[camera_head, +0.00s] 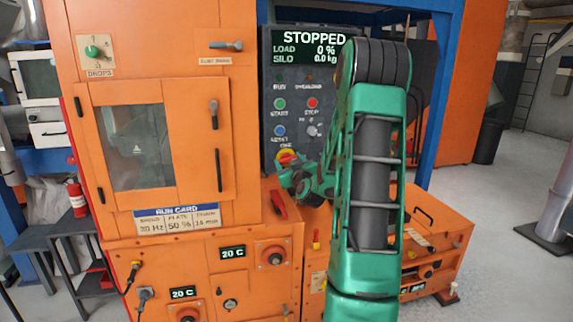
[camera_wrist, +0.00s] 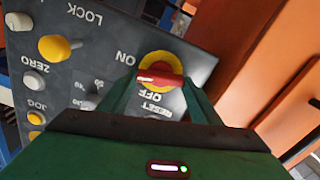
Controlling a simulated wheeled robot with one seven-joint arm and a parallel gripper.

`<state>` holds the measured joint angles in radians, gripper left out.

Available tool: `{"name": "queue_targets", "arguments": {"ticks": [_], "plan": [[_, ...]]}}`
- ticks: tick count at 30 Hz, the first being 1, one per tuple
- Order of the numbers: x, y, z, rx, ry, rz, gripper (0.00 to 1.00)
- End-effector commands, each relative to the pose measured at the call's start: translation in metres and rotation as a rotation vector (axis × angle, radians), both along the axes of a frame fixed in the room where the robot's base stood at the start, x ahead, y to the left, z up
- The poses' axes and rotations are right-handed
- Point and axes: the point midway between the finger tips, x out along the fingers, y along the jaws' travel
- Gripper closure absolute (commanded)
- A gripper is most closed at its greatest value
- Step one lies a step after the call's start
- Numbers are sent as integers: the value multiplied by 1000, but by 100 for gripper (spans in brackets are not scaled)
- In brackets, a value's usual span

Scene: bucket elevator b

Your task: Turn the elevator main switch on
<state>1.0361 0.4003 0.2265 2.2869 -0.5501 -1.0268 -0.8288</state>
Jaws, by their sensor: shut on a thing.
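The main switch (camera_head: 287,157) is a red handle on a yellow round plate at the lower part of the dark control panel. In the wrist view, which is tilted nearly upside down, the red handle (camera_wrist: 161,78) lies between the fingers of my gripper (camera_wrist: 160,83). The gripper is shut on it. The yellow plate (camera_wrist: 160,58) shows behind the handle, with the ON and OFF labels beside it. In the head view my gripper (camera_head: 292,172) hides part of the switch.
The control panel (camera_head: 270,100) carries a display reading STOPPED, with START, STOP and RESET buttons nearby. Yellow and white knobs (camera_wrist: 55,48) sit to one side in the wrist view. The orange cabinet (camera_head: 150,80) stands at the left, with a red handle (camera_head: 278,204) near my gripper.

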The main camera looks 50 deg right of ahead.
Motion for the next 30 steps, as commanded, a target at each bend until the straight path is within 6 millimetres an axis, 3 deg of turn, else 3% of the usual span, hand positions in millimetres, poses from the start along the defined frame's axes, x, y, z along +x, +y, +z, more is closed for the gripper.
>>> {"name": "queue_targets", "arguments": {"ticks": [12,23,24,26,30], "plan": [[1,3,0,214,-129,6,65],[1,3,-1,245,-146,7,65],[1,3,-1,245,-146,7,40],[1,3,-1,243,-147,7,26],[1,2,0,241,-146,5,23]]}}
